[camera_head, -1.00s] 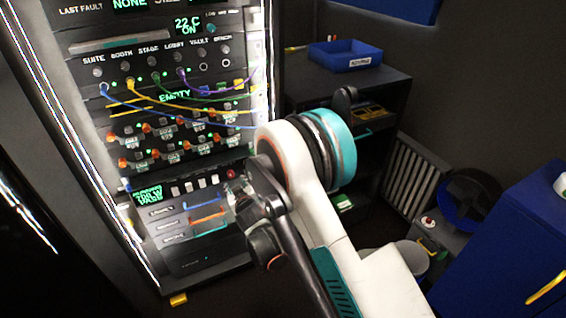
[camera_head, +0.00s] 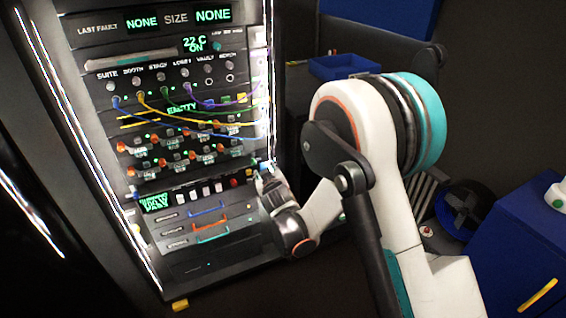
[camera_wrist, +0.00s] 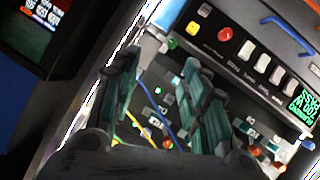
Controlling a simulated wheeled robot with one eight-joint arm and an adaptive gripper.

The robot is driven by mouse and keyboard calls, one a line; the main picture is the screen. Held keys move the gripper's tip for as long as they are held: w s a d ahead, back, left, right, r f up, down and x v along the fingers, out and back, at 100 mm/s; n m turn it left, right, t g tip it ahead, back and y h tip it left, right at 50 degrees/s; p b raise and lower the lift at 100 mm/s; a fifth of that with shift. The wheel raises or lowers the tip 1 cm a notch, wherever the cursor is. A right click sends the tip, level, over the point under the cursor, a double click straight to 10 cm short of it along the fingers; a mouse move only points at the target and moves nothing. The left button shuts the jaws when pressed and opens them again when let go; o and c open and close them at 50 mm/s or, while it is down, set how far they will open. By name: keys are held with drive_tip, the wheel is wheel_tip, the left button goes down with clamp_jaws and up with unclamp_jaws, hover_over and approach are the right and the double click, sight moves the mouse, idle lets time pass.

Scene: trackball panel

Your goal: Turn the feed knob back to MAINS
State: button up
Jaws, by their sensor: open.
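The rack panel (camera_head: 100,82) stands at the left in the head view. I cannot make out a feed knob or a MAINS label for certain. A row with a red round control (camera_wrist: 225,34), a yellow one (camera_wrist: 193,28) and white rocker switches (camera_wrist: 261,62) shows in the wrist view. My gripper (camera_wrist: 160,62) is open, its two dark green fingers apart with no object held between them. In the head view my gripper (camera_head: 266,178) is at the rack's lower right edge, beside that row, partly hidden by my wrist.
A green display (camera_head: 155,202) sits at the row's left end. Blue, yellow and purple cables (camera_head: 150,100) hang across the panel above. Drawers with blue and orange handles (camera_head: 212,231) lie below. A blue tray (camera_head: 340,67) and blue cabinet (camera_head: 520,240) stand to the right.

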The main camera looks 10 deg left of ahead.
drive_tip(key=d+r+h+p, duration=0.1)
drive_tip(key=d+r, duration=0.3)
drive_tip(key=shift+d+r, duration=0.35)
